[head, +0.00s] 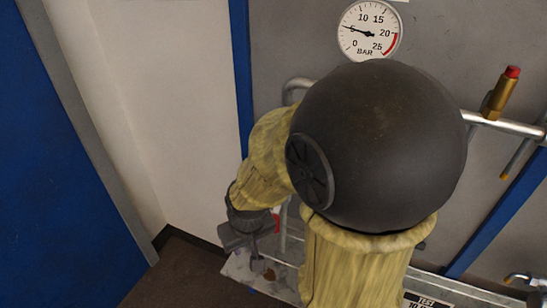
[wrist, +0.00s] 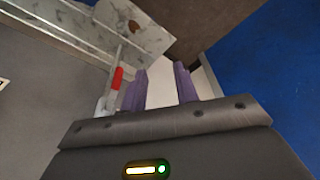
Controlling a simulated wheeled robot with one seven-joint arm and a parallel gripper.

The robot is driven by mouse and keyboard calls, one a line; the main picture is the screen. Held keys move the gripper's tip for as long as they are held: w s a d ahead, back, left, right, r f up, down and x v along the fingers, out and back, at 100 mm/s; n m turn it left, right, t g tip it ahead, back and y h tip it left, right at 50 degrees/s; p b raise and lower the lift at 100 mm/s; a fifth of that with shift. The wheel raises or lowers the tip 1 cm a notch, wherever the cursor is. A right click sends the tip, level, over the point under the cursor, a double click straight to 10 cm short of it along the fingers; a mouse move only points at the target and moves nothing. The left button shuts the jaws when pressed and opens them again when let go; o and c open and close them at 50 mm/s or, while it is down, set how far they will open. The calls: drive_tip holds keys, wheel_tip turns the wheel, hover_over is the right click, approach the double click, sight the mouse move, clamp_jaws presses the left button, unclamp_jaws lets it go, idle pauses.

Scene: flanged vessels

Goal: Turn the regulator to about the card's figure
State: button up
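The round gauge (head: 369,31), marked in BAR, is on the grey panel at the top of the head view; its needle points near 5. A card (head: 427,301) shows at the bottom edge, reading "TEST" above a line cut off after about "10". I cannot make out the regulator for certain; my dark, round arm joint covers the middle of the panel. My gripper (head: 257,260) is at the lower left, pointing down beside the pipework. In the wrist view its purple fingers (wrist: 160,88) are apart with nothing between them. A red-handled lever (wrist: 117,78) shows just left of them.
A brass fitting with a red cap (head: 502,93) stands on a horizontal pipe at the right. A small valve (head: 519,279) is at the lower right. Blue uprights frame the panel. A stained pale plate (wrist: 135,30) lies beyond my fingers.

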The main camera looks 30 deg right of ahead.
drive_tip(key=w+d+r+n+g, duration=0.1)
drive_tip(key=w+d+r+n, duration=0.15)
drive_tip(key=w+r, duration=0.3)
drive_tip(key=w+d+r+n, duration=0.1)
drive_tip(key=w+d+r, duration=0.35)
drive_tip(key=r, duration=0.25)
drive_tip(key=w+d+r+n+g+p, duration=0.1)
drive_tip(key=d+r+n, duration=0.3)
drive_tip(key=r, duration=1.1)
drive_tip(key=w+d, duration=0.1)
drive_tip(key=d, duration=0.2)
drive_tip(key=shift+r+g, duration=0.25)
drive_tip(key=shift+g, duration=0.05)
drive_tip(key=shift+f, duration=0.1)
wheel_tip(320, 180, down, 17)
drive_tip(key=shift+f+b, duration=0.1)
drive_tip(key=shift+b, duration=0.2)
drive_tip(key=shift+w, duration=0.1)
drive_tip(key=shift+c, duration=0.4)
drive_tip(key=shift+d, duration=0.1)
clamp_jaws()
